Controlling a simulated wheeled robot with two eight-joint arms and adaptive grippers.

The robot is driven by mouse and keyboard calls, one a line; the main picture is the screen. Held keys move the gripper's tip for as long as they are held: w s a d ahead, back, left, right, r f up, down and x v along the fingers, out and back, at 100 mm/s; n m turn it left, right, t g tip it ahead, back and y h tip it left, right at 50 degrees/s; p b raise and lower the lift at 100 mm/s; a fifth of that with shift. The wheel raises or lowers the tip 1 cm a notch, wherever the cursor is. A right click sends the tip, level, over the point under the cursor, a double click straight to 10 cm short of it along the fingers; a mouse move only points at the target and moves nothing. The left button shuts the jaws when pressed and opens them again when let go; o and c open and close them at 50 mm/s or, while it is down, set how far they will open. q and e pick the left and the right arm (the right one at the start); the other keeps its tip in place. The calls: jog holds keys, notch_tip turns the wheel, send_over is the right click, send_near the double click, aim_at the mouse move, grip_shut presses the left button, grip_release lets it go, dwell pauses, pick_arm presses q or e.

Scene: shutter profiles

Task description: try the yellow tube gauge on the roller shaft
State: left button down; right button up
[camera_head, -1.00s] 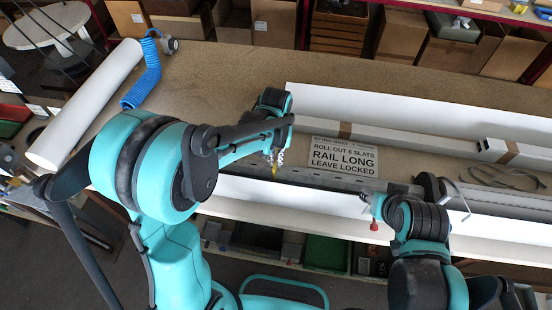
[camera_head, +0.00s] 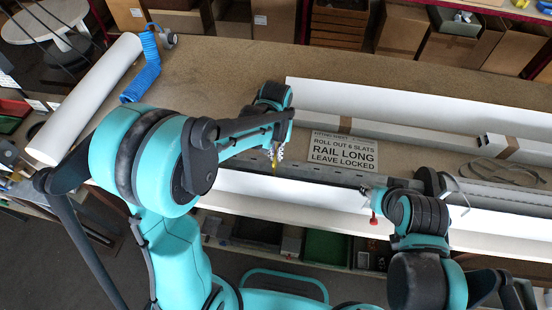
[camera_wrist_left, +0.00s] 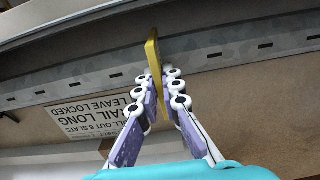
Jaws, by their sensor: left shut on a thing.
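The yellow tube gauge (camera_wrist_left: 154,62) is a thin, flat yellow piece standing between my left fingers in the left wrist view. My left gripper (camera_wrist_left: 164,98) is shut on it. Its far end overlaps a long slotted grey metal profile (camera_wrist_left: 100,80), which I take for the roller shaft; I cannot tell whether they touch. In the head view, my left gripper (camera_head: 275,155) is over the left part of this profile (camera_head: 320,178), with a small yellow tip below. My right gripper (camera_head: 368,194) is by the profile farther right, near a small red piece; its fingers are unclear.
A printed sign (camera_head: 343,154) lies behind the profile. White lengths (camera_head: 400,104) lie along the bench. A dark round end piece (camera_head: 430,180) is at right. A white roll (camera_head: 90,95) and blue coiled hose (camera_head: 145,75) are at left.

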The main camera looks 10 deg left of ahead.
pick_arm(q)
jog(key=shift+r, duration=0.1)
notch_tip(320, 180, up, 11)
jog(key=p, duration=0.7)
jog(key=shift+p, duration=0.4)
dwell(0.3)
